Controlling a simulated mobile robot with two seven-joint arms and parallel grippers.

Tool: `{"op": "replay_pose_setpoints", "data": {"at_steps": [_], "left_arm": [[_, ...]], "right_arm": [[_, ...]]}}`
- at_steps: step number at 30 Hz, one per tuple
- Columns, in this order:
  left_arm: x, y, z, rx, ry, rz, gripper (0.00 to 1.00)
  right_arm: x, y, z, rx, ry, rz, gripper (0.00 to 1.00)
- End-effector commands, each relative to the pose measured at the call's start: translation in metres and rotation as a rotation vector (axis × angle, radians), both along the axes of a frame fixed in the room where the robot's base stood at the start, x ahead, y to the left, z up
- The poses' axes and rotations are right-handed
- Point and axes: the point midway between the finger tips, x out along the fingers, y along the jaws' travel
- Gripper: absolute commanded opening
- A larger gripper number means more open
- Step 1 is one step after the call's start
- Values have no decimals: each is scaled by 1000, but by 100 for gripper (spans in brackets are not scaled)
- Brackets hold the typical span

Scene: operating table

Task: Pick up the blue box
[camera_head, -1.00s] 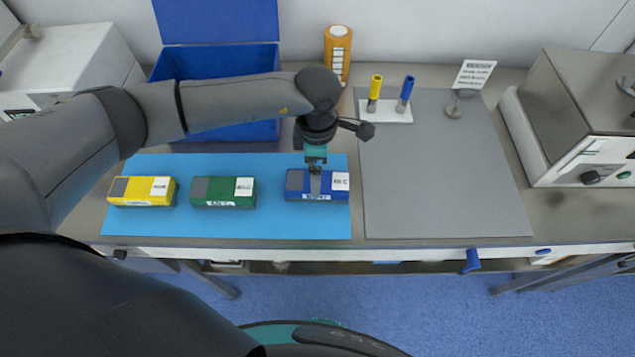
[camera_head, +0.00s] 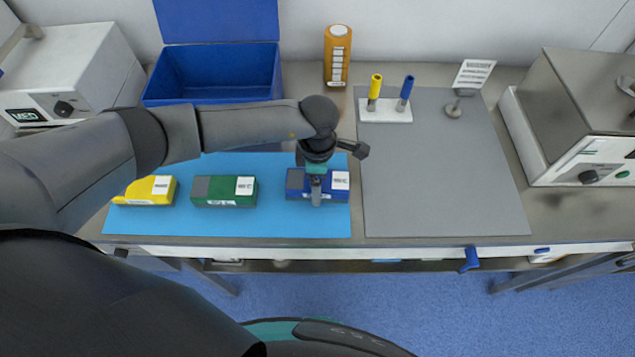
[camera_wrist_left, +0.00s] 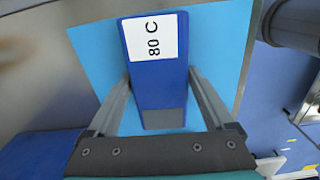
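The blue box (camera_head: 296,183) lies flat on the light blue mat, at its right end. It has a white label reading "80 C" and a grey patch, both clear in the left wrist view (camera_wrist_left: 160,85). My left gripper (camera_head: 316,192) is down over the box from above, with one finger showing at its near side. In the left wrist view its two fingers (camera_wrist_left: 159,80) stand apart, one on each long side of the box. They look open; whether the tips touch it I cannot tell. My right gripper is not in view.
A green box (camera_head: 215,189) and a yellow box (camera_head: 160,190), partly behind my arm, lie left on the mat (camera_head: 270,222). An open blue bin (camera_head: 213,75) and an orange bottle (camera_head: 337,55) stand behind. The grey mat (camera_head: 440,180) on the right is mostly clear.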

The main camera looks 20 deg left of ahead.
Motion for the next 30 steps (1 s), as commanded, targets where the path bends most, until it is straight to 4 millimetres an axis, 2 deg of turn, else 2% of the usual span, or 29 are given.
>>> {"op": "replay_pose_setpoints", "data": {"at_steps": [2, 22, 30], "left_arm": [[0, 0, 0, 0, 0, 0, 76], [0, 0, 1, 0, -1, 1, 1], [1, 0, 2, -1, -2, 1, 0]], "right_arm": [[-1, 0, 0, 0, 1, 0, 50], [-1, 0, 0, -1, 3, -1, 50], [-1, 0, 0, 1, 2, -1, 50]]}}
